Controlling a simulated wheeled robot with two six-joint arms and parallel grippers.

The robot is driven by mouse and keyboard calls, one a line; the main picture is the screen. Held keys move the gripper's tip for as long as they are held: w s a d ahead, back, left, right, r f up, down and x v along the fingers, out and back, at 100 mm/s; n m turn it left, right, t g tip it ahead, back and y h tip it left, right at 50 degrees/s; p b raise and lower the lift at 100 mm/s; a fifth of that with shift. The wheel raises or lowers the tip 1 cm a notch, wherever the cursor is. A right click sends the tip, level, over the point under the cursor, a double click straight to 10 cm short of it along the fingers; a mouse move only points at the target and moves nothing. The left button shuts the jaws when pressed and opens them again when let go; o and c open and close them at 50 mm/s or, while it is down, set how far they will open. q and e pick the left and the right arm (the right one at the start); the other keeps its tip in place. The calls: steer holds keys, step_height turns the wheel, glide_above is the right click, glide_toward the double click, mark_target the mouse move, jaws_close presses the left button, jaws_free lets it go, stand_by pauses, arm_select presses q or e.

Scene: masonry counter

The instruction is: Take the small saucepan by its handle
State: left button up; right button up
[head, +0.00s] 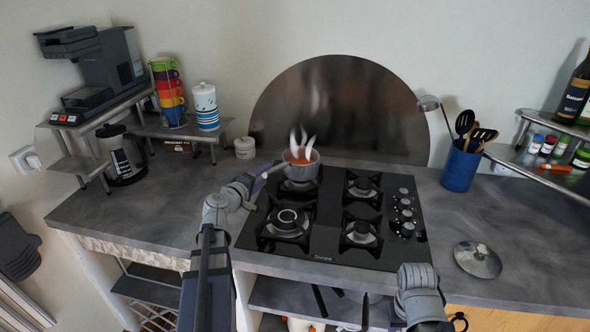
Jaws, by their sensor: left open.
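The small saucepan (301,172) stands on the back left burner of the hob. It is grey, with orange-red contents and pale wisps rising from it. Its handle seems to point left, towards my left gripper, but is mostly hidden there. My left gripper (266,173) is open, just left of the saucepan, at about the height of its rim. I cannot tell whether the handle lies between the fingers. Part of my right arm shows at the bottom right, away from the saucepan. Its fingers cannot be made out.
The black hob (325,240) has bare burners in front and at right. A lid (477,259) lies on the counter at right. A blue utensil pot (461,168) stands behind it.

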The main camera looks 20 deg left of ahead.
mark_target(272, 171)
arm_select(q)
steer(key=shift+w+d+f+b, duration=0.1)
steer(key=shift+w+f+b, duration=0.05)
steer(key=shift+w, duration=0.7)
steer(key=shift+w+d+f+b, duration=0.1)
steer(key=shift+w+f, duration=0.05)
steer(key=shift+w, duration=0.75)
steer(key=shift+w+d+f+b, duration=0.1)
steer(key=shift+w+f+b, duration=0.05)
steer(key=shift+w, duration=0.7)
steer(key=shift+s, duration=0.1)
jaws_close()
